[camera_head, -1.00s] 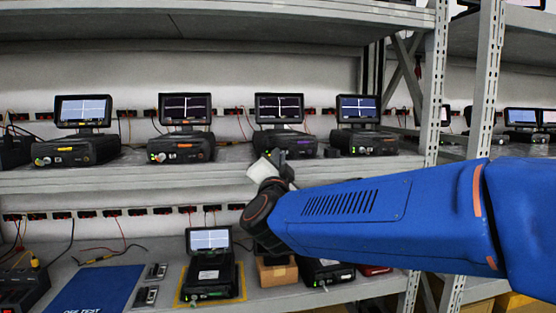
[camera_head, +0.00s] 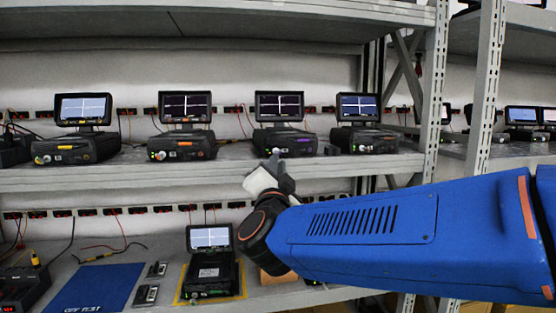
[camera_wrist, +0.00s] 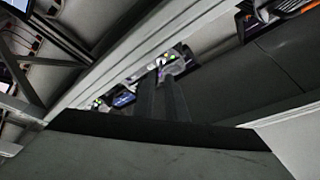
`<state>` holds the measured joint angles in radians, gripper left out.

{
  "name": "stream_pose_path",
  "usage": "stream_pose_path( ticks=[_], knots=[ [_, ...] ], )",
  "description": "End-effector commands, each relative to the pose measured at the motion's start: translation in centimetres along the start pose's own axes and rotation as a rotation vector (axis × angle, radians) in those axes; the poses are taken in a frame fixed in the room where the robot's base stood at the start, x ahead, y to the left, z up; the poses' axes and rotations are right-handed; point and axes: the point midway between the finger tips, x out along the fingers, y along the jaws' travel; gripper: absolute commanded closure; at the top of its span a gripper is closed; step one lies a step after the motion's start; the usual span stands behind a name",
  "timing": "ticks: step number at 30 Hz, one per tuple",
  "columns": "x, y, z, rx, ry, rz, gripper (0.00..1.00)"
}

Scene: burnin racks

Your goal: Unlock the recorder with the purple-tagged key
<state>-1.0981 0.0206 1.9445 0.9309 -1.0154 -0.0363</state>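The recorder with a purple mark (camera_head: 304,138) is a dark box with a screen on the upper shelf, third from the left. My gripper (camera_head: 276,158) is in front of its lower left front, seen against the shelf edge, and hides part of that face. In the wrist view my gripper's two dark fingers (camera_wrist: 160,76) lie close together, with their tips by a front face showing a green light and a purple patch (camera_wrist: 167,70). I cannot make out a key or its tag, nor whether the fingers hold one.
Other recorders stand on both sides, with an orange-marked one (camera_head: 182,146) to the left and another (camera_head: 366,140) to the right. The upper shelf edge (camera_head: 130,178) runs below them. The lower shelf holds a recorder (camera_head: 209,271) and a blue mat (camera_head: 90,288). A rack post (camera_head: 432,100) stands to the right.

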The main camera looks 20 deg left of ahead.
Motion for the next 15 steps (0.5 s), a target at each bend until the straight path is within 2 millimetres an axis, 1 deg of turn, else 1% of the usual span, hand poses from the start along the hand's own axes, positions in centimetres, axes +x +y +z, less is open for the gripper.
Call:
stream_pose_path(
  ticks=[1, 3, 12, 15],
  knots=[
    [-1.2, -0.1, 0.0, 0.001, -0.003, -0.003, 0.88],
    [-2.6, -0.1, 0.0, 0.000, -0.002, -0.003, 0.88],
    [-8.5, -0.1, 0.0, 0.002, -0.002, -0.002, 0.88],
    [-10.1, -0.1, 0.0, 0.001, -0.003, -0.002, 0.88]
  ],
)
